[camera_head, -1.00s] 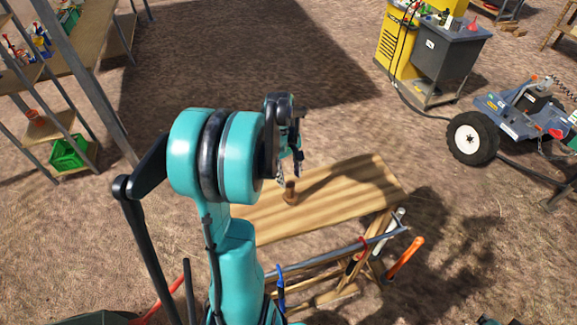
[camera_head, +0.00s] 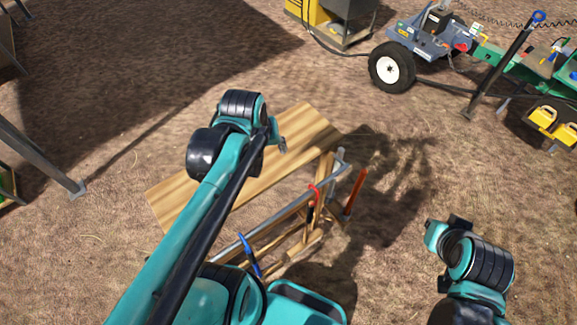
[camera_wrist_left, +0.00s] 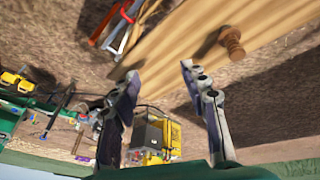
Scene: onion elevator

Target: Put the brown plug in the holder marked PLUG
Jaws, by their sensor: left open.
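The brown plug (camera_wrist_left: 231,42) stands on the wooden bench top (camera_wrist_left: 180,35) in the left wrist view. In the head view the plug does not show; my left arm covers part of the bench (camera_head: 307,122). My left gripper (camera_head: 281,143) is over the bench's right part. Its two fingers (camera_wrist_left: 159,77) are apart in the wrist view, with nothing between them, and the plug is apart from them, up and to the right. I cannot make out a holder marked PLUG. Part of my right arm shows at the lower right of the head view, but no right gripper fingers show.
Tools, including an orange-handled one (camera_head: 355,192) and a blue one (camera_head: 249,255), hang along the bench's near side rail. A wheeled machine (camera_head: 392,68) and a yellow cabinet (camera_head: 316,15) stand at the back. Bare ground lies right of the bench.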

